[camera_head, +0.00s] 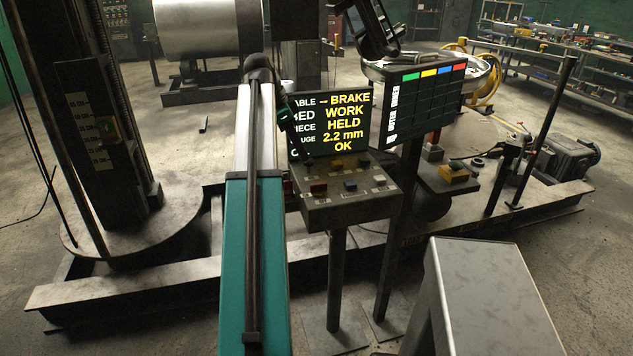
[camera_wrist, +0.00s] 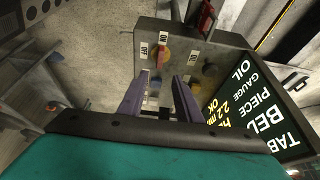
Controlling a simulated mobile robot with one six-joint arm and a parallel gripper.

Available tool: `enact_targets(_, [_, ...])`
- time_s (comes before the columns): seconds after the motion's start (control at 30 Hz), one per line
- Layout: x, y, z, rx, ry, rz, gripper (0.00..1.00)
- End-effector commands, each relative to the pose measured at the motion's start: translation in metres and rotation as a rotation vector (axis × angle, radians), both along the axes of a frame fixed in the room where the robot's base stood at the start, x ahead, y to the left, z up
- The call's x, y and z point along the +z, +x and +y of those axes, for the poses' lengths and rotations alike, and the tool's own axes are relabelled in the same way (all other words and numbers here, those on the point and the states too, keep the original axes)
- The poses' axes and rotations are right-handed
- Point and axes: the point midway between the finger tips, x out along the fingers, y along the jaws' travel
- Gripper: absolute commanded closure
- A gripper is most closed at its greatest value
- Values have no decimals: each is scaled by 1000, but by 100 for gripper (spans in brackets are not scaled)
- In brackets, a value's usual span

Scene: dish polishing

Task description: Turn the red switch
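The control panel (camera_head: 345,208) is a grey box on a post, with several small coloured controls; it also shows in the wrist view (camera_wrist: 224,38). In the wrist view, a red and yellow knob (camera_wrist: 163,56) sits by OFF and ON labels, just beyond my fingertips. Another red part (camera_wrist: 207,18) stands up near the panel's top edge there. In the head view a red control (camera_head: 318,187) sits at the panel's front left. I cannot tell for sure which is the red switch. My gripper (camera_wrist: 160,78) is open and empty above the panel, its two fingers apart.
A lit text display (camera_head: 345,125) stands right behind the panel, close to my gripper's side. A second screen (camera_head: 425,95) with coloured tabs stands to the right. A grey box-shaped surface (camera_head: 490,285) is at the front right. A yellow control (camera_head: 453,172) lies beyond.

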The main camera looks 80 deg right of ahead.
Motion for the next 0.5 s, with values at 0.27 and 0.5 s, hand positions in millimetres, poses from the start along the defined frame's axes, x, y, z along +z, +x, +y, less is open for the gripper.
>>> enact_targets(0.27, [-19,-8,-2,-1,2,0,69])
enact_targets(0.5, [-46,-18,-7,-1,2,0,69])
